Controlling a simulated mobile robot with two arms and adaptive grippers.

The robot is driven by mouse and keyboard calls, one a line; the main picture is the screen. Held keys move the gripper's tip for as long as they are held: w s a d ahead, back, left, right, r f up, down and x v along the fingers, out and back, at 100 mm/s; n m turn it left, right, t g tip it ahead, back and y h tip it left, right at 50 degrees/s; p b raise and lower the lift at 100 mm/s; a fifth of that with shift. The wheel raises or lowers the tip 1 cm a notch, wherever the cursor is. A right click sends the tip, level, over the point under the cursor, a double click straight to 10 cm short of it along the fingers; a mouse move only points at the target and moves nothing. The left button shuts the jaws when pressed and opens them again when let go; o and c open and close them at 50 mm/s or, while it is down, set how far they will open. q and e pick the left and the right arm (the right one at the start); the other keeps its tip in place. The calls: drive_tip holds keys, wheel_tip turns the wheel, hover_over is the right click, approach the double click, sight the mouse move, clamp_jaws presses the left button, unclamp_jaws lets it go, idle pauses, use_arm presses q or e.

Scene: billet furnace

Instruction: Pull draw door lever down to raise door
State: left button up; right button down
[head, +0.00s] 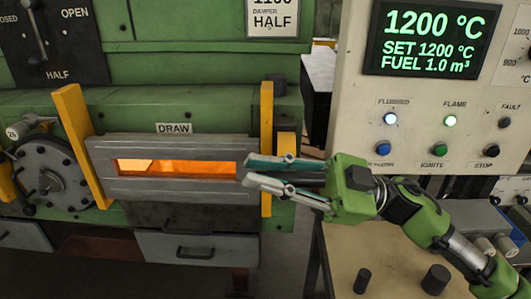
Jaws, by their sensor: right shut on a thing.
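The draw door (165,190), grey and ribbed, sits under the DRAW label (174,128) between two yellow upright guides. Orange glow shows through a long, narrow horizontal opening (178,167) in it. My right gripper (248,170) reaches in from the right, in front of the right yellow guide, its fingers pointing left. It is shut on the draw door lever (308,176), a dark bar partly showing between the fingers. The fingers hide most of the lever, so its angle is hard to tell. My left gripper is not in view.
A control panel (350,125) at the right has a display (433,38) reading 1200 °C, lamps and buttons. A tan bench (345,255) below it carries dark cylinders (435,279). A round hatch (48,178) is at the left, and the damper lever (35,35) is above.

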wheel_tip(320, 180, down, 11)
drive_tip(key=s+n+g+h+b, duration=0.1)
drive_tip(key=s+n+b, duration=0.1)
drive_tip(key=n+b, duration=0.2)
drive_tip(key=shift+s+g+b, duration=0.2)
drive_tip(key=shift+g+b, duration=0.2)
drive_tip(key=shift+b, duration=0.5)
